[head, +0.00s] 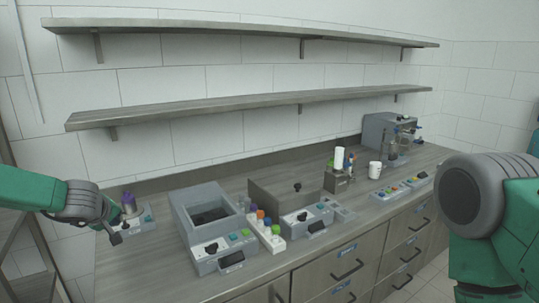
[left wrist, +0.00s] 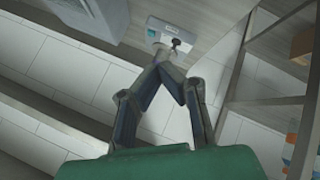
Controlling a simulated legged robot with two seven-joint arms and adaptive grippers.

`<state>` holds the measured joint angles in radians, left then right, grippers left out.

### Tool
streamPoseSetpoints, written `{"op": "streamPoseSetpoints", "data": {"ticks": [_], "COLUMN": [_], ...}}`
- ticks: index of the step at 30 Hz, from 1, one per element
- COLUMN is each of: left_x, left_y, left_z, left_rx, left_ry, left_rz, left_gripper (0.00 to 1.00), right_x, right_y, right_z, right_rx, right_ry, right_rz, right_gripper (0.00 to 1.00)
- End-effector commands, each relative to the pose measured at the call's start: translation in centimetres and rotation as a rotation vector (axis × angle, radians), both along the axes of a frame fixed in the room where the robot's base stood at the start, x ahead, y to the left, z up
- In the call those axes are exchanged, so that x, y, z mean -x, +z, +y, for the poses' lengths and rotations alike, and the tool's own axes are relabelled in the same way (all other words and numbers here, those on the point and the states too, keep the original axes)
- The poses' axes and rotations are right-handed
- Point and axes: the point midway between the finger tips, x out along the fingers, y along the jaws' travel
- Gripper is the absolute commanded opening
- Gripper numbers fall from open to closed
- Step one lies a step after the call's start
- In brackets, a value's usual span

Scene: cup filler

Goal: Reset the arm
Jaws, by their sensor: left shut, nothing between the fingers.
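My left arm (head: 35,188) is green and comes in from the left in the head view. Its dark grey left gripper (head: 116,232) hangs by the left end of the counter, in front of a small grey control box (head: 140,222) with a purple-topped item. In the left wrist view the fingers of the left gripper (left wrist: 168,68) meet at the tips, shut and empty. A light grey box (left wrist: 160,27) with a teal button and a dark lever lies beyond the tips. My right arm (head: 500,215) shows at the right edge; its gripper is out of view.
The counter (head: 150,260) holds a grey basin unit (head: 205,195), a second bin (head: 290,188), a white rack (head: 265,235) of coloured items, a white mug (head: 375,169) and a grey machine (head: 385,130). Two empty shelves (head: 240,105) run along the wall above.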

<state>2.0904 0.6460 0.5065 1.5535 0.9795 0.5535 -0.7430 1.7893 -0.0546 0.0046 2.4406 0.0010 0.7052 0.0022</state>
Motion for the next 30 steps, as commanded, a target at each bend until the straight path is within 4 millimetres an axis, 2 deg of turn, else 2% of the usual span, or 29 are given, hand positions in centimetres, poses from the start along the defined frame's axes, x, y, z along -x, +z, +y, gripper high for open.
{"op": "streamPoseSetpoints", "data": {"ticks": [2,11,17,19,23,26,27,29,30], "left_x": [0.2,2.4,5.8,7.3,11.4,16.3,18.6,22.2,24.7], "left_y": [-0.4,-5.7,-10.7,-12.9,-18.5,-23.7,-25.8,-28.7,-30.4], "left_z": [-0.3,-3.3,-6.1,-7.3,-9.8,-11.9,-12.6,-13.5,-13.9], "left_rx": [-0.004,-0.064,-0.121,-0.144,-0.197,-0.242,-0.259,-0.28,-0.291], "left_ry": [-0.006,-0.088,-0.175,-0.216,-0.319,-0.428,-0.477,-0.549,-0.597], "left_rz": [0.005,0.068,0.126,0.154,0.224,0.297,0.329,0.377,0.409], "left_gripper": [0.0,0.0,0.0,0.0,0.0,0.0,0.0,0.0,0.0], "right_x": [0.0,0.0,0.0,0.0,0.0,0.1,0.1,0.1,0.1], "right_y": [-0.1,-1.6,-3.0,-3.6,-5.3,-7.1,-7.9,-9.0,-9.7], "right_z": [0.0,0.0,0.0,0.0,0.0,0.0,0.0,0.0,0.0], "right_rx": [0.0,0.0,0.0,0.0,0.0,0.0,0.0,0.0,0.0], "right_ry": [0.0,0.0,0.0,0.0,0.0,0.0,0.0,0.0,0.0], "right_rz": [0.001,-0.001,0.0,0.0,0.0,0.0,0.0,0.001,0.001], "right_gripper": [0.4,0.4,0.4,0.4,0.4,0.4,0.4,0.4,0.4]}}
